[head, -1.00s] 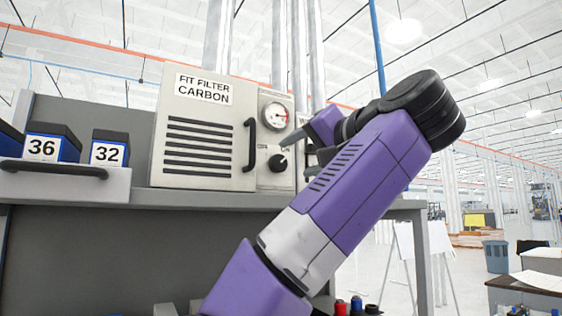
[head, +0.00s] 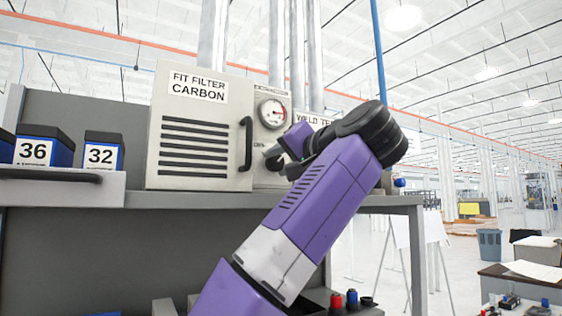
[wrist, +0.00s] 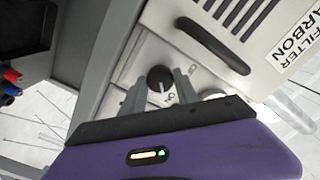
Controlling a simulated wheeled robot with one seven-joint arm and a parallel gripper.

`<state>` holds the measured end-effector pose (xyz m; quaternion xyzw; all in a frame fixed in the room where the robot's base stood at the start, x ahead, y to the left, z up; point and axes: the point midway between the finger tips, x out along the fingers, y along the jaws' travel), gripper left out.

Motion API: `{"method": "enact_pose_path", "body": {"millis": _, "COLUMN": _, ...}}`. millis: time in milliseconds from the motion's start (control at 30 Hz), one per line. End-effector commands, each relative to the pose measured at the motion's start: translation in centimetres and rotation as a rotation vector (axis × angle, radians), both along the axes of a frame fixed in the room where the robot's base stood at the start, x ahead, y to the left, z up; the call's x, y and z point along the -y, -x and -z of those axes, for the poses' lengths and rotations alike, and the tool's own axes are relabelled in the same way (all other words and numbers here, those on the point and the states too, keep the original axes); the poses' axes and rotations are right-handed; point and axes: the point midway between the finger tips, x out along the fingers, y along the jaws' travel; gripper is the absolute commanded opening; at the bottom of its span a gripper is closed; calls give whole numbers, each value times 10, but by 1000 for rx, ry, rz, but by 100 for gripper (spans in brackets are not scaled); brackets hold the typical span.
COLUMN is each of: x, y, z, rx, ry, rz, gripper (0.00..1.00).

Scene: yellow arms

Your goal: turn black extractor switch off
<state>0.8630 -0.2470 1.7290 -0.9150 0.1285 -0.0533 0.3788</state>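The black extractor switch (wrist: 160,78) is a round knob on the pale panel beside the filter box. In the wrist view it shows just past my fingertips, between their lines. My gripper (head: 273,158) has its two grey fingers apart with nothing held; its fingers also show in the wrist view (wrist: 161,86). I cannot tell if they touch the knob. In the head view my gripper hides most of the knob. Lettering beside the knob is only partly readable, and its pointer direction is unclear.
The carbon filter box (head: 200,130) with a black handle (head: 246,144) stands left of the knob. A round gauge (head: 272,113) sits above it. A panel with a partly hidden label (head: 312,121) is to the right. Numbered blue bins (head: 103,152) stand further left on the grey bench.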

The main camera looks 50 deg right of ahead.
Motion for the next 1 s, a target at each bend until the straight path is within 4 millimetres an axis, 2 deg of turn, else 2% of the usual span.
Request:
{"method": "enact_pose_path", "body": {"millis": 33, "x": 0, "y": 0, "z": 0, "rx": -1, "ry": 0, "rz": 1, "gripper": 23}}
{"method": "enact_pose_path", "body": {"millis": 133, "x": 0, "y": 0, "z": 0, "rx": -1, "ry": 0, "rz": 1, "gripper": 4}}
{"method": "enact_pose_path", "body": {"millis": 167, "x": 0, "y": 0, "z": 0, "rx": 0, "ry": -1, "rz": 1, "gripper": 0}}
{"method": "enact_pose_path", "body": {"millis": 567, "x": 2, "y": 1, "z": 2, "rx": -23, "ry": 76, "rz": 4, "gripper": 0}}
{"method": "enact_pose_path", "body": {"millis": 1000, "x": 3, "y": 1, "z": 3, "rx": -124, "ry": 426, "rz": 6, "gripper": 0}}
